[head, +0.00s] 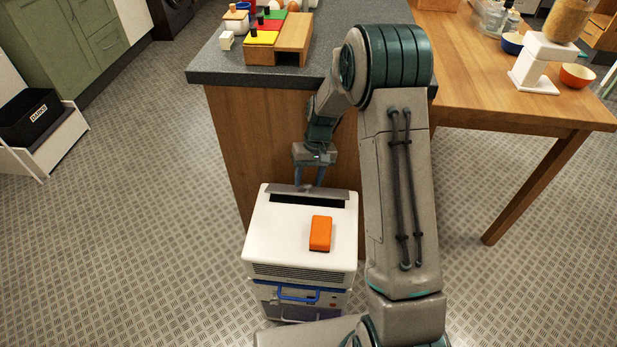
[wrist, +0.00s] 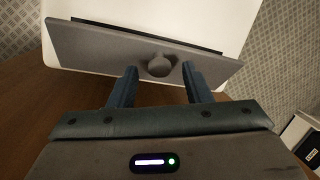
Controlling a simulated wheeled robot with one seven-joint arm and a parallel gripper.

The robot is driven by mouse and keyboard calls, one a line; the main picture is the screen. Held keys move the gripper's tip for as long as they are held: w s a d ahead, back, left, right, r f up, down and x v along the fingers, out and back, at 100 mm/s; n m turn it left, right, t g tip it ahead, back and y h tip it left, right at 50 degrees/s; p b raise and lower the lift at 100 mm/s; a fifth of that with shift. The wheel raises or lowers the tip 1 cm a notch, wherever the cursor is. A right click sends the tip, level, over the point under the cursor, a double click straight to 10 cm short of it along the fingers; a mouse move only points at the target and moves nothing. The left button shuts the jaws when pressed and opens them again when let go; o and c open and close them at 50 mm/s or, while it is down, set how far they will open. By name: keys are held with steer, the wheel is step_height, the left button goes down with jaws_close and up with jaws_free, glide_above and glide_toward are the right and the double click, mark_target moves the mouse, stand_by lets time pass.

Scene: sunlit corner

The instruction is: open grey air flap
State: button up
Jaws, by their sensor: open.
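The grey air flap (head: 336,193) is at the back edge of the white top of a boxy appliance (head: 280,229). A dark slot (head: 306,201) shows along its front side, so the flap appears at least partly raised. In the wrist view the flap (wrist: 95,47) is a long grey plate with a round grey knob (wrist: 159,64) near its middle. My gripper (head: 309,184) points down at the flap. In the wrist view my gripper (wrist: 159,72) is open, with one finger on each side of the knob. I cannot tell whether either finger touches it.
An orange block (head: 320,233) lies on the appliance top. A blue handle (head: 298,296) is on its front. A wooden counter (head: 233,150) stands close behind. A wooden table (head: 460,95) is at the right.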

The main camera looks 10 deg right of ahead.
steer(key=p+v, duration=0.2)
steer(key=v, duration=1.1)
steer(key=shift+r, duration=0.35)
